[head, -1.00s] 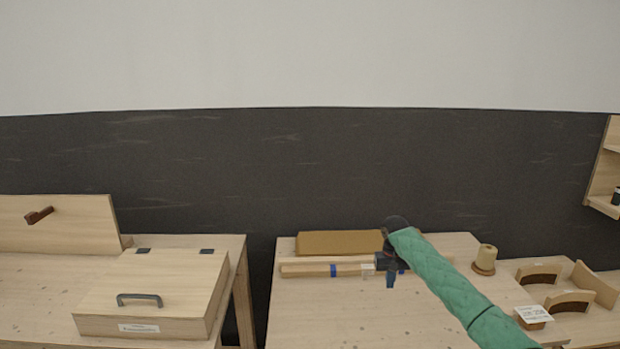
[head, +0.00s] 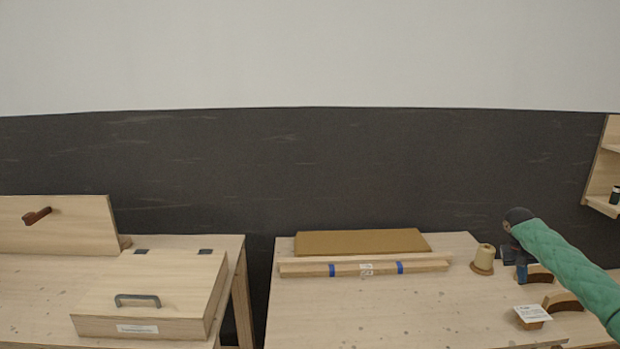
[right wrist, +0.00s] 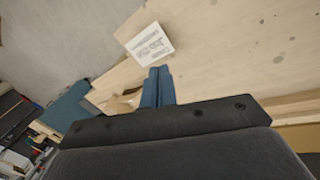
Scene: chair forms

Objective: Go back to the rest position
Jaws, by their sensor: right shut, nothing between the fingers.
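My right gripper (head: 521,268) is at the right side of the right table in the head view, at the end of my green-sleeved arm. It is beside a thread spool and in front of a curved wooden holder. In the right wrist view its blue fingers (right wrist: 158,86) are together with nothing between them. A white label card (right wrist: 149,44) shows just beyond the fingertips there. My left gripper is not in view.
On the right table (head: 400,310) are a brown block (head: 360,242), a wooden bar with blue bands (head: 345,269), the spool (head: 484,260), a label card (head: 533,314) and curved holders (head: 563,301). A lidded wooden box (head: 150,285) stands left. The table's front middle is clear.

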